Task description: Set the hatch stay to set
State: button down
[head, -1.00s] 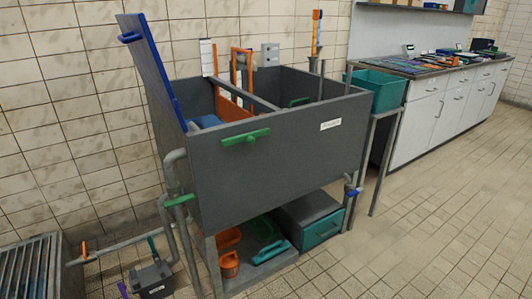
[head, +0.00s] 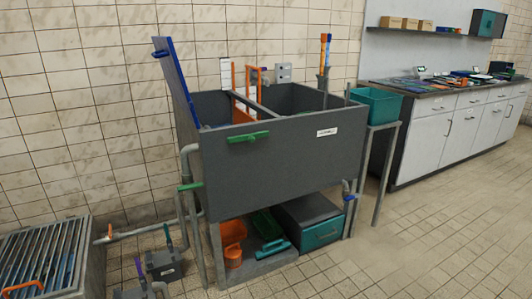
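A grey tank (head: 285,160) stands against the tiled wall, open at the top. A blue hatch-like panel (head: 180,88) stands steeply raised at its left end, with a small blue handle (head: 162,54) near its top. A green handle (head: 248,137) sits on the tank's front face. I cannot tell for certain which part is the hatch stay or what position it is in. My gripper is not in view.
A teal bin (head: 376,104) stands on a tall stand right of the tank. A drawer counter (head: 440,140) runs along the right. Pipes, small pump-like boxes (head: 164,266) and a floor grating (head: 38,255) lie at left. The floor in front is clear.

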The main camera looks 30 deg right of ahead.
aim_at(251, 137)
jog(key=z, duration=0.85)
jog(key=k, duration=0.15)
jog(key=u, duration=2.1)
jog(key=i, duration=1.1)
jog(key=z, duration=0.85)
